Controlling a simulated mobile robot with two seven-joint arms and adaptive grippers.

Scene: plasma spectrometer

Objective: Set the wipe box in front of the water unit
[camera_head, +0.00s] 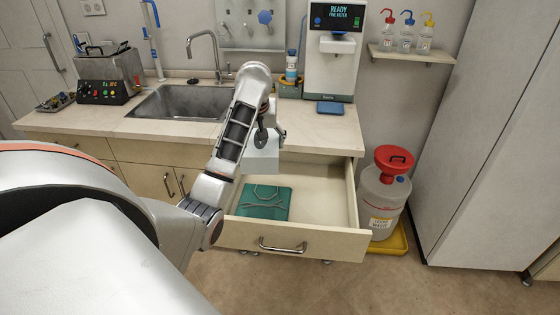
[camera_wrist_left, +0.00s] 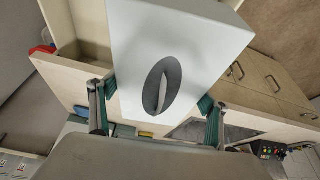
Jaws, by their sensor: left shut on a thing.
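The wipe box is a pale grey box with a dark oval slot; in the left wrist view (camera_wrist_left: 200,45) it fills the middle, between both fingers. My left gripper (camera_wrist_left: 157,110) is shut on it. In the head view the left gripper (camera_head: 264,138) is partly hidden by my own arm, and a pale part of the wipe box (camera_head: 262,162) shows below it, over the open drawer near the counter's front edge. The water unit (camera_head: 335,70) is a white and dark machine with a lit "READY" screen at the counter's back right. My right gripper is not in view.
The open drawer (camera_head: 325,200) holds a teal mat (camera_head: 264,202) with metal tools. A small blue pad (camera_head: 330,108) lies before the water unit; a blue-capped bottle (camera_head: 291,68) stands left of it. The sink (camera_head: 180,102) is further left. The counter's front right (camera_head: 320,135) is clear.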

